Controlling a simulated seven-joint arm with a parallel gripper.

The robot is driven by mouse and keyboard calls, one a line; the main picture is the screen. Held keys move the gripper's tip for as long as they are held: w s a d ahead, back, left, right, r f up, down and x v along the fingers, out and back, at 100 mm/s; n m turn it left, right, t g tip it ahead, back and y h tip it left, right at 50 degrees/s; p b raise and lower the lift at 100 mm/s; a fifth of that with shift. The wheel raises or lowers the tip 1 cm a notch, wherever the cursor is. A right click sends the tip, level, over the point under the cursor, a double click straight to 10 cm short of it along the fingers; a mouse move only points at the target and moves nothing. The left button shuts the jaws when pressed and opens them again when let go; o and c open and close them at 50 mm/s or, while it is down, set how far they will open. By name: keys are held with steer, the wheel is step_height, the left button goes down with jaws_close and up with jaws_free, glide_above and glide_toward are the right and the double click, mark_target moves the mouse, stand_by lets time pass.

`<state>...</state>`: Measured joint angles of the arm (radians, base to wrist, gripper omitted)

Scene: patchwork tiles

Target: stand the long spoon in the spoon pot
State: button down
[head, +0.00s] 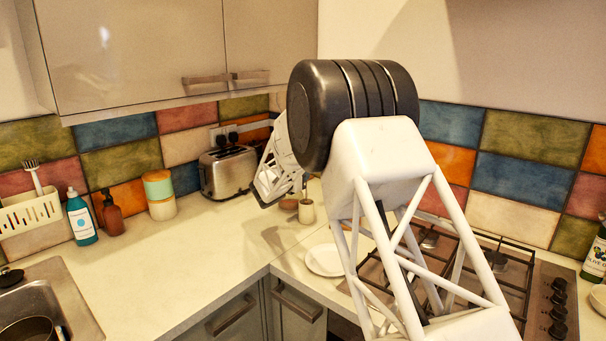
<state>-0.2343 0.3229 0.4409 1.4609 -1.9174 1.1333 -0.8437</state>
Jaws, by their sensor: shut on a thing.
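A small cream pot (306,212), which looks like the spoon pot, stands on the counter near the back corner, just left of my arm. A thin dark upright piece (304,184) shows directly above its mouth. It may be part of the long spoon, but it is too small to tell, and I cannot tell whether it is inside the pot or above it. My forearm reaches down behind the large black joint towards this corner. My gripper's fingers cannot be made out; the arm's own links hide that area.
A toaster (228,172) stands behind the pot to the left. A small brown round thing (289,203) sits beside the pot. A white plate (325,260) lies in front, and the gas hob (480,270) is at right. The counter at left centre is clear.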

stand_by(0.3)
steer(key=c, duration=1.2)
jaws_free()
steer(key=v, duration=0.7)
steer(key=shift+s+a, duration=0.3)
steer(key=shift+s, duration=0.05)
